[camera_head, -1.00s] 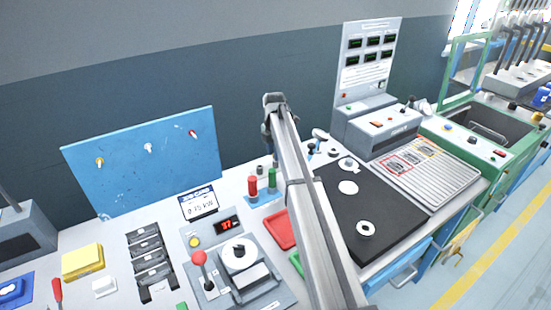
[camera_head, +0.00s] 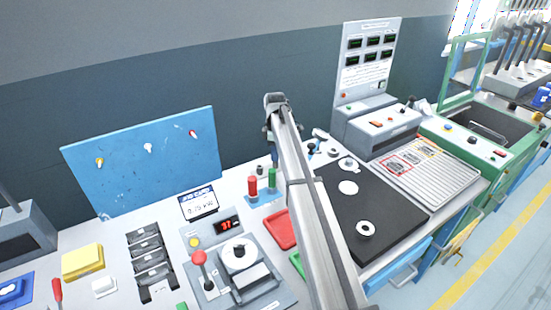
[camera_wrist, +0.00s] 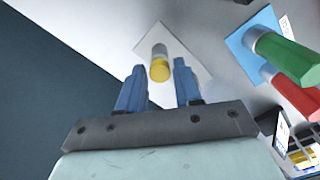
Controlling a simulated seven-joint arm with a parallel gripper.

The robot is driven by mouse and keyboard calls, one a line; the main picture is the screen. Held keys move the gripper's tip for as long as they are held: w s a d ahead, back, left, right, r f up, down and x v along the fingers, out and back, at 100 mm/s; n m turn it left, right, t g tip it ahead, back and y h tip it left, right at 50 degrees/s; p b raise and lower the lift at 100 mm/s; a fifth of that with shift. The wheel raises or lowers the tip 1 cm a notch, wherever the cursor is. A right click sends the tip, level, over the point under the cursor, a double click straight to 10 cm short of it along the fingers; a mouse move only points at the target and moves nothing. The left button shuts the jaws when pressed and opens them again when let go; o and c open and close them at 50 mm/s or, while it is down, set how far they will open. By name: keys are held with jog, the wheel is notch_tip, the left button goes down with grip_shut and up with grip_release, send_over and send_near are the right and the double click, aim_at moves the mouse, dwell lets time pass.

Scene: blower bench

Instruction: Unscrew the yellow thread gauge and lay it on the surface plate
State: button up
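In the wrist view, a short upright-looking cylinder with a yellow end, taken as the yellow thread gauge (camera_wrist: 160,68), stands on a pale square base. My gripper (camera_wrist: 159,80) has its two blue fingers apart, and the yellow end shows between and beyond their tips. I cannot tell how far the fingers reach along it; no contact shows. In the head view, my arm covers most of the gripper (camera_head: 272,152), and I cannot make out the gauge. The dark flat slab (camera_head: 390,208), probably the surface plate, lies right of my arm with pale round pieces on it.
A red cylinder (camera_head: 252,186) and a green cylinder (camera_head: 272,180) stand on a blue base close to the gripper; both show in the wrist view. A red tray (camera_head: 281,230) lies beside my arm. The slab's front left has bare room.

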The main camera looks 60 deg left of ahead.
jog(key=m, duration=0.4)
jog(key=shift+m, duration=0.4)
jog(key=m, duration=0.4)
jog(key=shift+w, duration=0.1)
jog(key=m, duration=0.8)
